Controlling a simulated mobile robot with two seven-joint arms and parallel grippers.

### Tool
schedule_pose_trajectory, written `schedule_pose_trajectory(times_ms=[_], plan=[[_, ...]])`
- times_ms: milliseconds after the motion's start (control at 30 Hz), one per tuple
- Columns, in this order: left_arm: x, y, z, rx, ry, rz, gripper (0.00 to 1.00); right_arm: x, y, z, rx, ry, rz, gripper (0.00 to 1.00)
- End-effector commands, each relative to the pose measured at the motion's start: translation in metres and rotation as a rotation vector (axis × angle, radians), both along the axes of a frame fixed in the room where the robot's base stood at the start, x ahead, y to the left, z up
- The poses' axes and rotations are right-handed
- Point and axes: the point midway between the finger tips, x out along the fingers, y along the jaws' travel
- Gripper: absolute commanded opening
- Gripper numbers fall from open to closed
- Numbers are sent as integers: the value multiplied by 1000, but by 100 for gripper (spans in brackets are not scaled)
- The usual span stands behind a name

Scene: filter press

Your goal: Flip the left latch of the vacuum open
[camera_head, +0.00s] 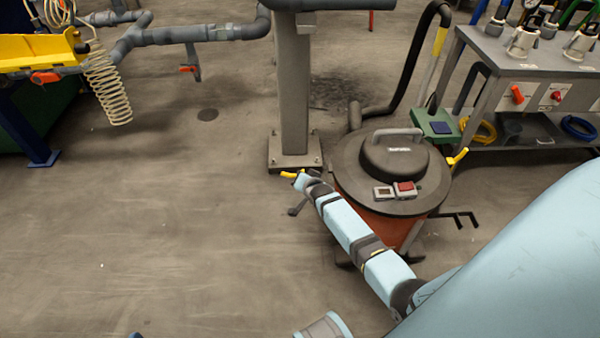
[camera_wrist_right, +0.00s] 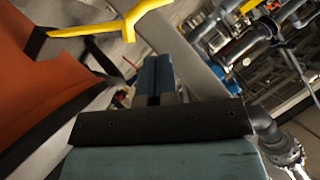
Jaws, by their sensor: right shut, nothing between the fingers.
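The vacuum has an orange drum (camera_head: 395,230) and a round dark lid (camera_head: 350,165) with a grey handle. Its left latch (camera_head: 289,174) is a small yellow piece jutting left from the rim, partly hidden by my arm. My right gripper (camera_head: 301,181) is beside this latch, its fingers pointing to the back left. In the right wrist view the yellow latch (camera_wrist_right: 128,24) crosses above and beyond the fingers (camera_wrist_right: 154,72), which are together and empty. I cannot tell whether they touch it. The orange drum (camera_wrist_right: 40,85) fills the left there. My left gripper is not in view.
A grey post (camera_head: 292,90) on a square base stands just behind the latch. A yellow right latch (camera_head: 457,158) sits on the other side of the vacuum. A metal cart (camera_head: 535,70) stands at the back right. The floor (camera_head: 150,220) to the left is clear.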

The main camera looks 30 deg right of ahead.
Motion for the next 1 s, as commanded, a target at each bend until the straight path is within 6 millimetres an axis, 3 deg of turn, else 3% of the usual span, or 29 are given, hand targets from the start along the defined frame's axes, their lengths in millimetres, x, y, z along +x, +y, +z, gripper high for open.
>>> schedule_pose_trajectory(times_ms=[133,400,1000], plan=[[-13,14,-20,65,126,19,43,-33,8,21,3,2,-2,0],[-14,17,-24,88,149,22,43,-66,17,38,3,1,-1,0],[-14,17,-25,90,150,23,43,-71,18,40,1,1,-1,0]])
